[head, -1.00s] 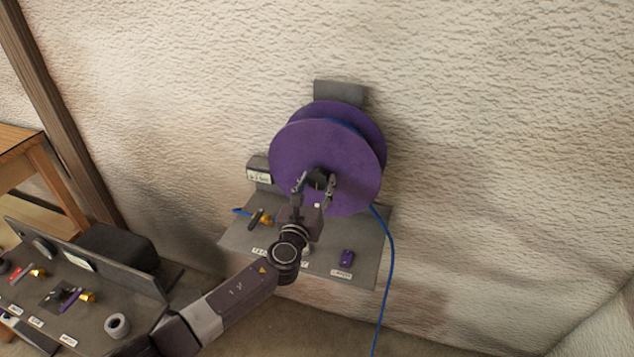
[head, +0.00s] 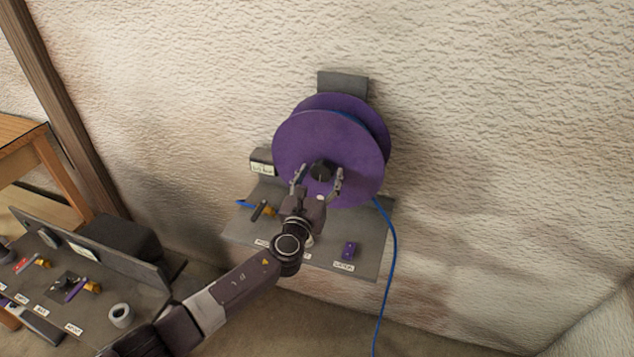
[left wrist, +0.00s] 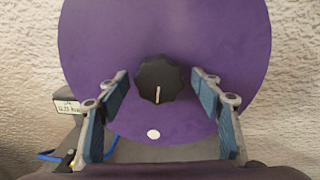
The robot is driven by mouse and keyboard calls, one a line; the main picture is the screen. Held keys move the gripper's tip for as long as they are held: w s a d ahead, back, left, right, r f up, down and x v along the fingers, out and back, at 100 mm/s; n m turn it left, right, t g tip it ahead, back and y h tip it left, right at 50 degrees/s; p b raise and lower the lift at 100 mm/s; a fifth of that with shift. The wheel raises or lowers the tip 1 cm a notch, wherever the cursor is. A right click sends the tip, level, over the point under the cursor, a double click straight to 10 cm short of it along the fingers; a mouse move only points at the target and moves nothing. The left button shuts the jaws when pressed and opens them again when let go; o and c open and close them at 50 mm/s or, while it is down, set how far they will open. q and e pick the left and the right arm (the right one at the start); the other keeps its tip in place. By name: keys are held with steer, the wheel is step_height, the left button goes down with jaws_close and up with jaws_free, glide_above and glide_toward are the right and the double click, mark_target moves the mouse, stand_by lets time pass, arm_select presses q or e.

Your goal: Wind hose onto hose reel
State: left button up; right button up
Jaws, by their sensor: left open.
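The purple hose reel (head: 318,138) is mounted on the wall, with two round flanges and a black knob (head: 321,170) at its front centre. The blue hose (head: 391,262) shows between the flanges, hangs down from the reel's right side and leaves the picture at the bottom. My left gripper (head: 318,178) is open in front of the reel, its fingers on either side of the knob. In the left wrist view the ribbed knob (left wrist: 160,79) with a pale mark lies between the spread fingers, apart from both. A white dot shows below it on the flange.
A grey shelf (head: 375,235) under the reel holds a purple block (head: 349,249), a brass fitting and labels. A wooden table (head: 20,150) stands at left.

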arm_select(q)
steer(key=v, duration=1.2)
steer(key=shift+f, duration=0.1)
